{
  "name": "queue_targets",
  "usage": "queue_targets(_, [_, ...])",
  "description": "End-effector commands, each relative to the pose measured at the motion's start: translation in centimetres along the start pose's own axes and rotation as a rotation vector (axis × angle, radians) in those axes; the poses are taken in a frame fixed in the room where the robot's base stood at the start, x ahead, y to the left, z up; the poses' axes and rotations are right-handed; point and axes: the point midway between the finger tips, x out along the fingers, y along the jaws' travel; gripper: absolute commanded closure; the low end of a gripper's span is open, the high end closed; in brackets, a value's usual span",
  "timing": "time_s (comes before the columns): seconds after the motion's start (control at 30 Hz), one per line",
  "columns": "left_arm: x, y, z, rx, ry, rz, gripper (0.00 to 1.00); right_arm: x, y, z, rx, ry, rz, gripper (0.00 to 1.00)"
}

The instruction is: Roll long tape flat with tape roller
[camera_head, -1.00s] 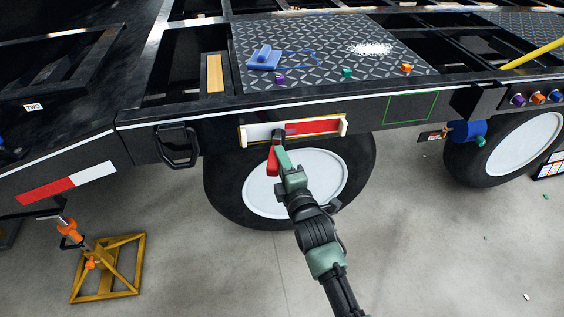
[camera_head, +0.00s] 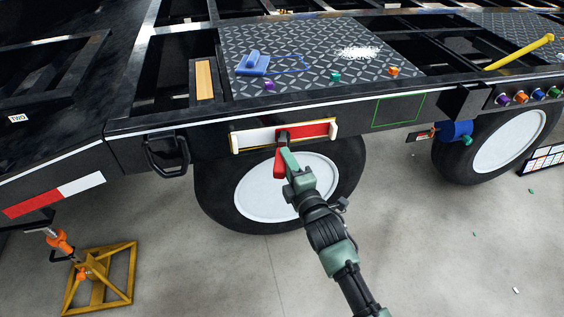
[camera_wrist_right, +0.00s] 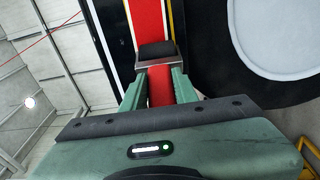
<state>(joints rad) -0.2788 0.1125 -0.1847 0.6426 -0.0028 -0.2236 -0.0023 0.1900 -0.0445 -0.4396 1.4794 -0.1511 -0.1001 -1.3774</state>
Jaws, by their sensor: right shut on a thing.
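The long red and white tape (camera_head: 255,136) lies along the trailer's dark side rail inside a yellow outline, with pale raised pieces at both ends. My right gripper (camera_head: 288,161) is shut on the red handle (camera_head: 278,167) of the tape roller. The dark roller head (camera_head: 283,136) is at the tape, near its middle, just right of the white-red border; firm contact cannot be judged. In the right wrist view the roller head (camera_wrist_right: 157,50) covers part of the red tape (camera_wrist_right: 148,17), and the green fingers hold the handle (camera_wrist_right: 160,88). My left gripper is not in view.
A wheel (camera_head: 285,187) stands below the tape. A black handle (camera_head: 167,153) sticks out to its left and a blue cylinder (camera_head: 455,131) to its right. A blue tool (camera_head: 252,65) and small coloured caps lie on the deck plate (camera_head: 310,65). A yellow stand (camera_head: 100,278) is at lower left.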

Motion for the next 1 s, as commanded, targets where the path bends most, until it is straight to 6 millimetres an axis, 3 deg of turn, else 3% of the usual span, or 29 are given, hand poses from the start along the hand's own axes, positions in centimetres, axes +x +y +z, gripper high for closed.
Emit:
queue_targets(0.03, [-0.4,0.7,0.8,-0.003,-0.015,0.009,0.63,0.2,1.2,0.6,-0.004,0.000,0.017,1.00])
queue_targets(0.1, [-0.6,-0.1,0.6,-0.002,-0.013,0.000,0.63,0.1,1.2,1.1,-0.004,0.000,0.018,1.00])
queue_targets(0.2, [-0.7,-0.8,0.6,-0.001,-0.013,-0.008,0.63,0.0,1.2,1.6,-0.002,0.000,0.018,1.00])
queue_targets(1.0, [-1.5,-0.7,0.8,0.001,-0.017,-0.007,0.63,-0.8,0.8,5.3,-0.003,0.001,0.008,1.00])
